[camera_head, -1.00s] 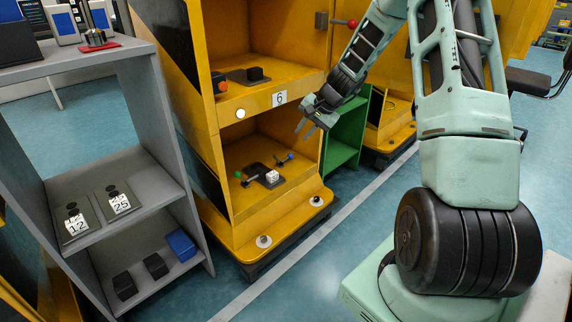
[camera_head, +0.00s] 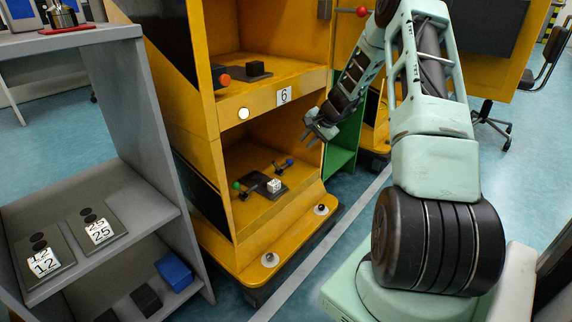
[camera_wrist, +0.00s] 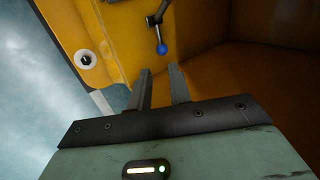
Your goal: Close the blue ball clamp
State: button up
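The blue ball clamp (camera_head: 288,163) is a small dark lever with a blue ball end. It stands on the lower shelf of the yellow cabinet, at the right side of a dark plate. In the wrist view its blue ball (camera_wrist: 162,49) hangs on a dark stem beyond my fingertips. My gripper (camera_head: 312,134) is at the right of the cabinet opening, above and to the right of the clamp, not touching it. In the wrist view my gripper (camera_wrist: 160,80) shows two fingers apart with nothing between them.
The yellow cabinet (camera_head: 285,219) has side walls and a shelf above. A grey shelf unit (camera_head: 150,213) stands left. Open floor lies in front.

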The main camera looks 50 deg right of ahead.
aim_at(286, 164)
jog(key=b+x, duration=0.5)
jog(key=x, duration=1)
jog(key=shift+s+f+b, duration=0.1)
jog(key=shift+b, duration=0.2)
grip_shut()
